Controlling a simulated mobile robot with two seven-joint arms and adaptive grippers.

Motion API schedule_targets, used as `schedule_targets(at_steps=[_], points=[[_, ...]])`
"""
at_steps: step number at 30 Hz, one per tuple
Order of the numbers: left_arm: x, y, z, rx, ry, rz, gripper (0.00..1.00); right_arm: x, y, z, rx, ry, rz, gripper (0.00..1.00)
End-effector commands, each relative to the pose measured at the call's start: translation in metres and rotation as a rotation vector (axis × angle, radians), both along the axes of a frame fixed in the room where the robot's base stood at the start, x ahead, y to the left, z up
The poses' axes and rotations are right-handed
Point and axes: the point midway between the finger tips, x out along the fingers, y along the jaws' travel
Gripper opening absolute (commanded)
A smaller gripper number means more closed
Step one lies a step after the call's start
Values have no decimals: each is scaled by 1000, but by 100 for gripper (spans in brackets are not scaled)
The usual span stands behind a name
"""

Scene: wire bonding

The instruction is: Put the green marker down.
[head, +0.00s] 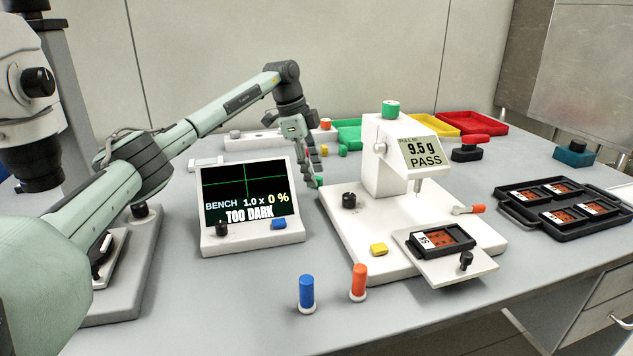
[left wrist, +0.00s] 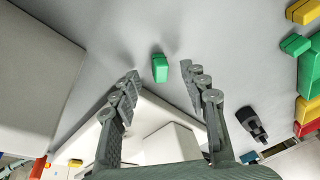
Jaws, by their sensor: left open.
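A small green block-shaped piece, which I take to be the green marker (head: 319,181), is on the grey table between the display and the white test stand. In the left wrist view the green marker (left wrist: 160,67) shows between and beyond my fingertips, with a gap on both sides. My left gripper (head: 317,172) is open above it, pointing down; its two spread fingers also show in the left wrist view (left wrist: 160,80). The fingers do not touch the marker in that view. My right gripper is not in view.
The white test stand (head: 378,162) reads PASS, close right of the gripper. The display (head: 248,206) reads TOO DARK, on the left. Blue (head: 306,293) and orange (head: 358,281) pegs stand in front. Green, yellow (head: 436,124) and red (head: 474,122) trays lie behind. A black tray (head: 515,210) is at right.

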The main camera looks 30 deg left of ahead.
Motion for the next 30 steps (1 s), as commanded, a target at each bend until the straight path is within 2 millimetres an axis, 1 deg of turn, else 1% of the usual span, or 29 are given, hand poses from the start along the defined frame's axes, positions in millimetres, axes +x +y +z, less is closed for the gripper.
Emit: schedule_targets(at_steps=[1, 4, 11, 21, 23, 24, 30], points=[[1, -2, -6, 0, 1, -1, 44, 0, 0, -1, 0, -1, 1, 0], [3, -3, -12, 0, 0, -1, 44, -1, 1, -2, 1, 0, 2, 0], [3, -3, -13, 1, -1, -2, 44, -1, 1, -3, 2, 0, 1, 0], [3, -3, -12, 1, -1, -2, 3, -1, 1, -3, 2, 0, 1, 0], [3, -3, -12, 1, -1, -2, 3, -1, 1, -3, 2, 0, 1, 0], [3, -3, -12, 1, -1, -2, 0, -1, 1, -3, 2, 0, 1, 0], [3, -3, -11, 1, -1, -2, 0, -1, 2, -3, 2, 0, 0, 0]])
